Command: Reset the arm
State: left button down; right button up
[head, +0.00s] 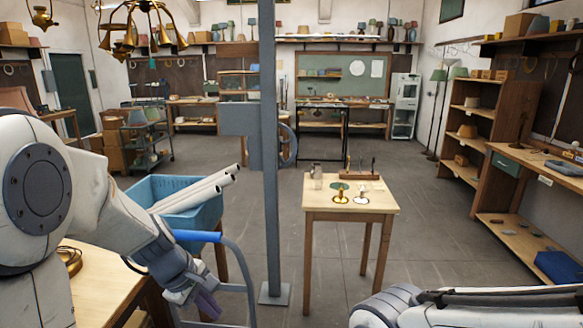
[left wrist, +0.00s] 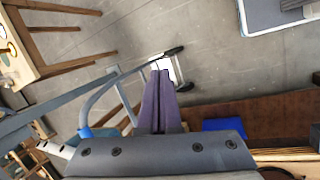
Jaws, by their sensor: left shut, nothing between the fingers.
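My left arm comes in from the left in the head view and hangs down with its gripper (head: 205,305) low at the left of centre. The gripper's purple-grey fingers also show in the left wrist view (left wrist: 160,98), closed together with nothing between them. In the head view the gripper overlaps the frame of a blue-handled cart (head: 228,275); I cannot tell whether they touch. Part of my right arm lies along the bottom right of the head view, and its gripper is out of view.
A blue crate (head: 192,218) with white tubes (head: 195,194) stands beside my left arm. A grey post (head: 269,200) rises right of it. A small wooden table (head: 340,213) holds brass lamp parts (head: 340,192). A workbench (head: 535,163) lines the right; floor between is clear.

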pick_arm(q)
jog(key=s+d+m+g+b, duration=0.1)
jog(key=s+d+m+g, duration=0.1)
jog(key=s+d+m, duration=1)
jog(key=s+d+m+g+y, duration=0.1)
jog(key=s+d+m, duration=0.3)
jog(key=s+m, duration=0.5)
jog(key=shift+m+y+b, duration=0.4)
jog(key=shift+m+y, duration=0.1)
jog(key=shift+m, duration=0.1)
